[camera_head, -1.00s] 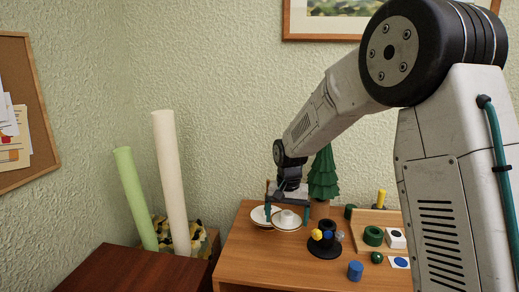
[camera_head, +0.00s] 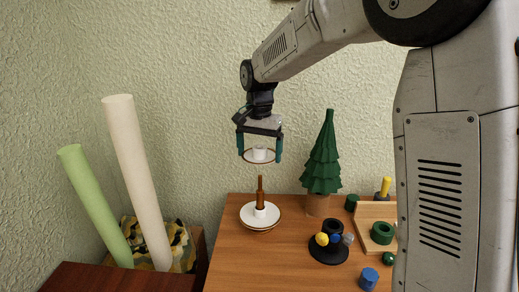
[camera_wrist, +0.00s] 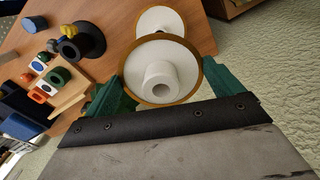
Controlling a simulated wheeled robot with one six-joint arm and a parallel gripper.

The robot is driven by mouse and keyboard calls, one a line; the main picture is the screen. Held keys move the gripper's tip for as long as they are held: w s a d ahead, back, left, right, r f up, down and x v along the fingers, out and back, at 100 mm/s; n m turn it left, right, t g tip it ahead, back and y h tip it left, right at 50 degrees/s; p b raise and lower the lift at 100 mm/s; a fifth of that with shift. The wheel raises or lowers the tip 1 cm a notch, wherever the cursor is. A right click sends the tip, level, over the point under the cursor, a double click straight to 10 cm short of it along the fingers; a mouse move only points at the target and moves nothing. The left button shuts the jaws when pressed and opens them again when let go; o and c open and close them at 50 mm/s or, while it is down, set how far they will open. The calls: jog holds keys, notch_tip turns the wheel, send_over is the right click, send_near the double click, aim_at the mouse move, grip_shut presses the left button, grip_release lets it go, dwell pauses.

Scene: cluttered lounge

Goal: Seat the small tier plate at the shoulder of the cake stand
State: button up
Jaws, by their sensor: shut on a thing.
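The small tier plate (camera_head: 260,156) is white with a brown rim and a raised central hub. My gripper (camera_head: 260,151) is shut on it and holds it level in the air. In the wrist view the plate (camera_wrist: 184,60) sits between the teal fingers, its hub hole facing the camera. The cake stand (camera_head: 261,215) stands on the wooden table below and almost in line with the held plate. It has a wide white plate, a white hub and a brown post rising from it. In the wrist view the stand (camera_wrist: 160,18) is partly hidden behind the held plate.
A green toy tree (camera_head: 323,160) stands right of the stand on the table (camera_head: 236,272). A dark round base with coloured knobs (camera_head: 328,249), a blue cylinder (camera_head: 369,279) and a wooden block with a green ring (camera_head: 380,232) lie further right. Two tall rolls (camera_head: 138,180) lean at left.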

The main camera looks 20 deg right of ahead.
aim_at(259, 176)
jog(key=shift+f, duration=2.9)
jog(key=shift+s+f, duration=0.1)
jog(key=shift+f, duration=2.45)
jog(key=o, duration=0.7)
jog(key=shift+o, duration=0.2)
jog(key=shift+r, duration=3.95)
